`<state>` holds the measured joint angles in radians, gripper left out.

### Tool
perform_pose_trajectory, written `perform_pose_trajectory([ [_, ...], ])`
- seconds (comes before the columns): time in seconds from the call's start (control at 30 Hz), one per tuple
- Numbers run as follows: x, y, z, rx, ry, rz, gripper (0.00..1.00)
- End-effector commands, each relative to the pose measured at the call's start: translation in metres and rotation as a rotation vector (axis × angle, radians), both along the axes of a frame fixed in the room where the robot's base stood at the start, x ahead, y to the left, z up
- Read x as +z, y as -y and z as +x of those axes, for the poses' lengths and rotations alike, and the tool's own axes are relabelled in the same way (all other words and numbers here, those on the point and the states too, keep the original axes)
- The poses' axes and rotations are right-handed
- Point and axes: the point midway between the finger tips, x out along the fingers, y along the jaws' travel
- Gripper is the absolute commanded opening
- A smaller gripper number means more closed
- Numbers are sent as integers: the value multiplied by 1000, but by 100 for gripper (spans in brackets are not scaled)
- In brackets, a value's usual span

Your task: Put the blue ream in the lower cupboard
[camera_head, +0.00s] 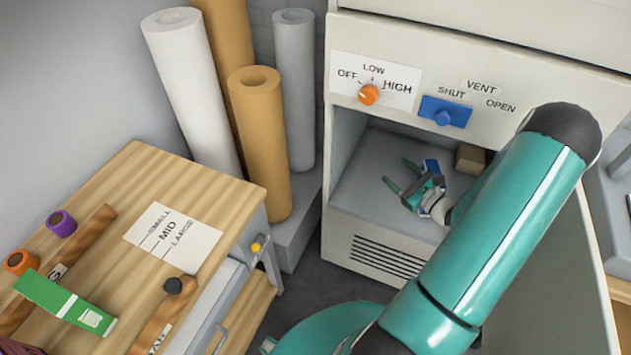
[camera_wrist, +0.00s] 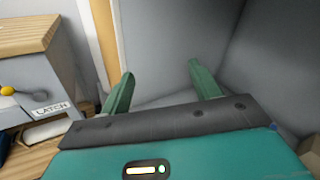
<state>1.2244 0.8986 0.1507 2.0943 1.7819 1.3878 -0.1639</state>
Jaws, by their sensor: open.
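The lower cupboard (camera_head: 352,200) is the open grey compartment under the control panel, with its door (camera_head: 550,275) swung out to the right. My gripper (camera_head: 398,173) is inside it, open, with nothing between the green fingers; the fingers also show apart and empty in the wrist view (camera_wrist: 160,72). A small blue block (camera_head: 431,165), which looks like the blue ream, is in the cupboard right behind my gripper, partly hidden by it. In the wrist view only a sliver of blue (camera_wrist: 273,126) shows at the gripper's right edge. I cannot tell whether they touch.
A brown block (camera_head: 471,158) is at the back of the cupboard. An orange knob (camera_head: 369,94) and a blue vent slider (camera_head: 445,111) are above the opening. Paper rolls (camera_head: 262,145) stand to the left, near a wooden-topped bench (camera_head: 125,190). The cupboard's left floor is clear.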

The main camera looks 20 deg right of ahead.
Motion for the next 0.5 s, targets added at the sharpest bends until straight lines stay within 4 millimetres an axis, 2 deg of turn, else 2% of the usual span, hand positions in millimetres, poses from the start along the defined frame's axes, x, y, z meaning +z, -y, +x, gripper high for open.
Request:
perform_pose_trajectory([
  [0.03, 21, -24, 12, 101, -11, -60, 63],
  [0.13, 52, -72, 25, 298, -40, -173, 63],
  [0.23, 79, -120, 30, 485, -66, -296, 63],
  [0.37, 109, -176, 24, 709, -97, -470, 63],
  [0.5, 135, -226, 8, 921, -123, -670, 63],
])
